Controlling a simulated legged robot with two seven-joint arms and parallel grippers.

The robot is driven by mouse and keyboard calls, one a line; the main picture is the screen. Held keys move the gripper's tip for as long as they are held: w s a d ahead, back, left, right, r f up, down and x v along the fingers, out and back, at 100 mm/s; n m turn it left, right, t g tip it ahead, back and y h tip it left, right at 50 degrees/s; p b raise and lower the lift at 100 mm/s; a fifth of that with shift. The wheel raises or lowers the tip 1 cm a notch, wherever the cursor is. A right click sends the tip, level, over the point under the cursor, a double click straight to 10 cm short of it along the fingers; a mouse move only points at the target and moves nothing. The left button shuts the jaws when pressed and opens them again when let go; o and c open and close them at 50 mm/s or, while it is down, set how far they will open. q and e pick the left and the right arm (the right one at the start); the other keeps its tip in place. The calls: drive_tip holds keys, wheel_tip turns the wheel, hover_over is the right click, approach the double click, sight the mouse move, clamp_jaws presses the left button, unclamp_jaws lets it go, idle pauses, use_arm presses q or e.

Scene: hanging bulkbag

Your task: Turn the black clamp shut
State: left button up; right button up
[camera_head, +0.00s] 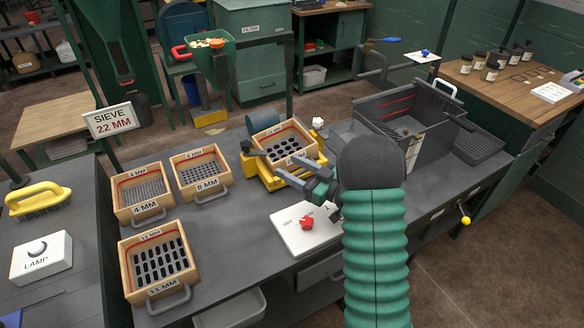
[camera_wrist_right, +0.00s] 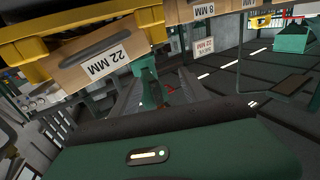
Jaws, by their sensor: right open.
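A wooden sieve marked 22 MM (camera_head: 283,143) sits in the yellow shaker frame (camera_head: 262,178) at the middle of the bench in the head view. A small black piece (camera_head: 247,148), which looks like the clamp, stands at the sieve's left side; its exact setting cannot be told. My right gripper (camera_head: 307,181) is open and empty at the front right of the shaker, its fingers pointing left towards it. In the right wrist view the 22 MM sieve (camera_wrist_right: 108,62) and yellow frame (camera_wrist_right: 30,48) are at upper left, beyond the fingers. My left gripper is out of view.
A white switch panel with a red knob (camera_head: 307,223) lies just below my right gripper. Sieves marked 4 MM (camera_head: 143,208), 8 MM (camera_head: 207,184) and 11 MM (camera_head: 155,291) are on the left. A grey open box (camera_head: 440,122) stands at right.

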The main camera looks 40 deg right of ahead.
wheel_tip(320, 180, up, 7)
drive_tip(key=m+g+h+p, duration=0.35)
drive_tip(key=m+h, duration=0.75)
drive_tip(key=h, duration=0.8)
hover_over(248, 141)
drive_tip(key=s+a, duration=0.2)
drive_tip(key=shift+w+f+p, duration=0.1)
drive_tip(key=shift+p, duration=0.3)
drive_tip(key=s+a+f+m+g, duration=0.3)
drive_tip(key=a+f+g, duration=0.2)
drive_tip(key=a+f, duration=0.15)
drive_tip(key=x, duration=1.1)
drive_tip(key=shift+w+d, duration=0.25)
drive_tip(key=shift+d, duration=0.05)
drive_tip(key=shift+r, duration=0.1)
